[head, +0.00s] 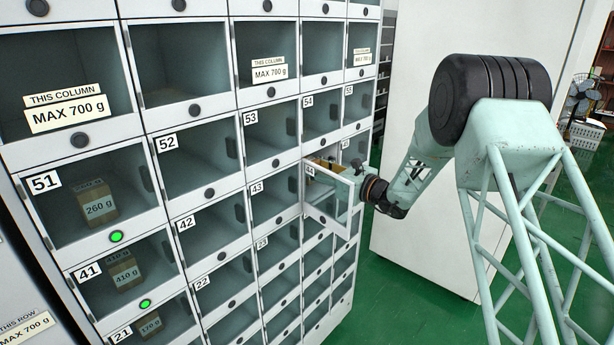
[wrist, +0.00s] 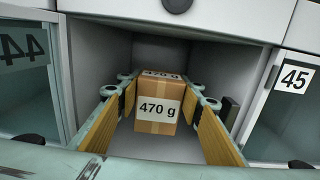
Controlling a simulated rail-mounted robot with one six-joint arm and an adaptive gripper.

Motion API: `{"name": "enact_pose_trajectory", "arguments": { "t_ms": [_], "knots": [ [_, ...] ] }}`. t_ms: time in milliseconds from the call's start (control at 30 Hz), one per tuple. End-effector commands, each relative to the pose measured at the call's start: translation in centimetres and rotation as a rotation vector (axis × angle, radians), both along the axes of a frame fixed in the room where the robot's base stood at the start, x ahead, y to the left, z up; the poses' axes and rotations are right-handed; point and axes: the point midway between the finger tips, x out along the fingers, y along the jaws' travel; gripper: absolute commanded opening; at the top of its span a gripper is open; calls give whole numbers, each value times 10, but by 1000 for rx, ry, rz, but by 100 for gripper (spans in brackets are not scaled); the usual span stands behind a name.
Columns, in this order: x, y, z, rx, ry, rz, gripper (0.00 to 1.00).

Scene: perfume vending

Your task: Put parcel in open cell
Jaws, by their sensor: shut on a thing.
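The parcel (wrist: 158,122) is a brown cardboard box with a "470 g" label on its front and top. In the wrist view it is upright at the mouth of the open cell (wrist: 225,62), between its side walls. My gripper (wrist: 163,98) is shut on it, with one tan-padded finger along each side. The cell's glass door, marked 44 (wrist: 22,85), is swung open to the left of my gripper. In the head view the door (head: 328,194) partly covers my gripper and the parcel. Whether the parcel's base touches the cell floor cannot be told.
Closed cell 45 (wrist: 290,110) adjoins on the right in the wrist view. In the head view, cells 51 (head: 78,205), 41 (head: 125,272) and 21 (head: 165,320) hold parcels; the first two show green lights. Green floor lies right of the cabinet.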

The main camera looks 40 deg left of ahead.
Motion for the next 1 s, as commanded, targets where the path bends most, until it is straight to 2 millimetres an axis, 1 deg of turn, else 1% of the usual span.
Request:
{"name": "enact_pose_trajectory", "arguments": {
  "t_ms": [100, 233, 500, 600, 1000],
  "knots": [
    [0, 0, 1, 1, -1, 0, 16],
    [0, 0, -5, 1, 0, 0, 16],
    [0, 0, -31, 0, 1, 0, 16],
    [0, 3, -36, 1, -1, 1, 16],
    [0, 4, -38, 1, -1, 0, 16]
  ]
}}
